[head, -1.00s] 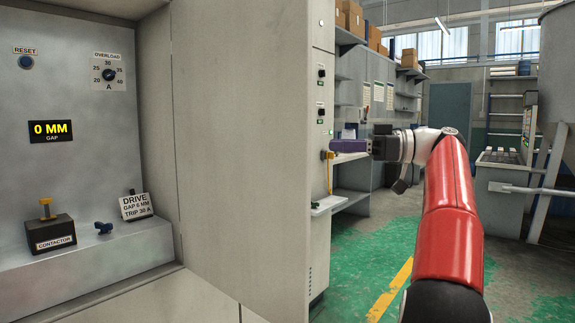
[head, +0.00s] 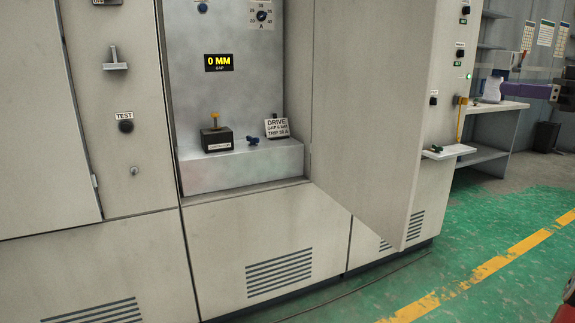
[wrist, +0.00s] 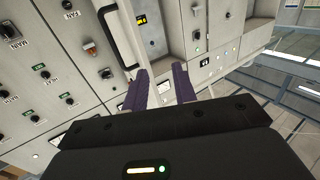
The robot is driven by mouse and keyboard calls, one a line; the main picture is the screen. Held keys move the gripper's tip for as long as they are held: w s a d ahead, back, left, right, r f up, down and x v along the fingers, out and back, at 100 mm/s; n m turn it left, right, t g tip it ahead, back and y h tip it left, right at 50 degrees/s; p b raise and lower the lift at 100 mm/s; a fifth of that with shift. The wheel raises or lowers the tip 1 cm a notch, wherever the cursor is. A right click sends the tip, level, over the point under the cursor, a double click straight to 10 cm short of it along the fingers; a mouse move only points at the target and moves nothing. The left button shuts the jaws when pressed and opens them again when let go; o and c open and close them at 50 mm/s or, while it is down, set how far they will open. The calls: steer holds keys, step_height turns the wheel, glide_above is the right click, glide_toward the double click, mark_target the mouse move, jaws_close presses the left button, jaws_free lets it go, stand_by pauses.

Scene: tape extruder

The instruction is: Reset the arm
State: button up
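My gripper (wrist: 160,76) shows in the wrist view as two purple fingers with a gap between them and nothing held there. In the head view my gripper (head: 508,89) is at the right edge, with its purple fingers pointing left. It is in front of the shelves, to the right of the cabinet column and apart from it. Most of my arm is out of the head view.
An open cabinet door (head: 365,110) stands out into the room, left of my gripper. The recess holds a contactor (head: 216,138) and a "0 MM" display (head: 219,62). A small white ledge (head: 449,152) juts from the column. Green floor (head: 480,235) is clear at right.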

steer(key=w+a+f+m+g+h, duration=0.2)
steer(key=a+f+m+h, duration=0.3)
steer(key=a, duration=0.6)
steer(key=w+a+f+m+g+h, duration=0.1)
steer(key=w+a+f+m+g, duration=0.15)
steer(key=a+f, duration=0.65)
steer(key=s+a+f+m+g+h, duration=0.1)
steer(key=s+a+f+m+h, duration=0.25)
steer(key=s+a+f, duration=0.7)
steer(key=s+d+f+n+h, duration=0.1)
steer(key=s+f+h, duration=0.3)
steer(key=s+f, duration=0.9)
steer(key=shift+f+g, duration=0.35)
steer(key=shift+f, duration=0.15)
steer(key=shift+a, duration=0.1)
